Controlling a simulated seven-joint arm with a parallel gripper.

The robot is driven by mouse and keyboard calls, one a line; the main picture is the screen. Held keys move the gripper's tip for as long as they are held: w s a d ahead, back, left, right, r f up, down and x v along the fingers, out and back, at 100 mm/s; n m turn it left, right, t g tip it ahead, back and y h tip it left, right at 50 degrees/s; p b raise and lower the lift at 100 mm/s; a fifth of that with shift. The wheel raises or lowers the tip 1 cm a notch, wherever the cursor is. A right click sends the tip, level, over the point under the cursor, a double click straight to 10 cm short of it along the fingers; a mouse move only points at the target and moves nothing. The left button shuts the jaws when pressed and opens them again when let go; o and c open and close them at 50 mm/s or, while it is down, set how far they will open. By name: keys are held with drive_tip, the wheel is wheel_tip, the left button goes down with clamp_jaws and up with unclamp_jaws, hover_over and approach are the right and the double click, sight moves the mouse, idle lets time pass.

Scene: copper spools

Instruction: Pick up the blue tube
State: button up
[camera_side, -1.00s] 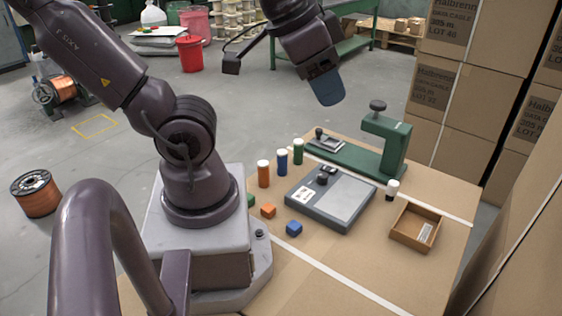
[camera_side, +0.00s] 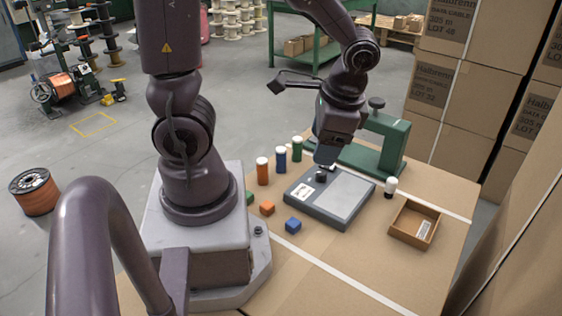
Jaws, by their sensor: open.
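The blue tube (camera_side: 281,161) stands upright with a white cap, between an orange tube (camera_side: 262,173) and a green tube (camera_side: 297,150) on the cardboard-topped table. My gripper (camera_side: 325,160) is open and points down, to the right of the tubes and above the back edge of the grey flat device. It is apart from the blue tube. The gap between its fingers is hard to see from this side.
The grey flat device (camera_side: 345,197) lies in front of my gripper, with a green press (camera_side: 393,148) behind it. The table's front is clear.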

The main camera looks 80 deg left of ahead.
sight(284, 156)
drive_tip(key=a+f+m+g+y, duration=0.1)
drive_tip(key=a+f+m+y, duration=0.1)
drive_tip(key=a+f, duration=0.1)
drive_tip(key=s+a+f+m+g+y, duration=0.1)
drive_tip(key=a+f+m+g+y, duration=0.1)
drive_tip(key=f, duration=0.3)
drive_tip(key=s+a+f+m+g+y, duration=0.1)
drive_tip(key=a+f+m+g+y, duration=0.1)
drive_tip(key=a+f+m+y, duration=0.1)
drive_tip(key=shift+a+f+m, duration=0.3)
drive_tip(key=shift+a+f, duration=0.45)
drive_tip(key=shift+f, duration=0.3)
drive_tip(key=w+a+m+y, duration=0.1)
drive_tip(key=w+a+f+m+t+y, duration=0.1)
drive_tip(key=a+m, duration=0.1)
drive_tip(key=shift+w+f+y, duration=0.15)
drive_tip(key=shift+y, duration=0.25)
drive_tip(key=shift+w+a+m, duration=0.1)
drive_tip(key=shift+a+m, duration=0.2)
drive_tip(key=shift+m, duration=0.1)
drive_tip(key=x, duration=0.7)
drive_tip(key=shift+w+a, duration=0.1)
drive_tip(key=shift+f+x, duration=0.15)
drive_tip(key=shift+x, duration=1.2)
drive_tip(key=shift+f+x, duration=0.15)
drive_tip(key=shift+x, duration=1.2)
drive_tip(key=c, duration=1)
drive_tip(key=shift+r, duration=0.1)
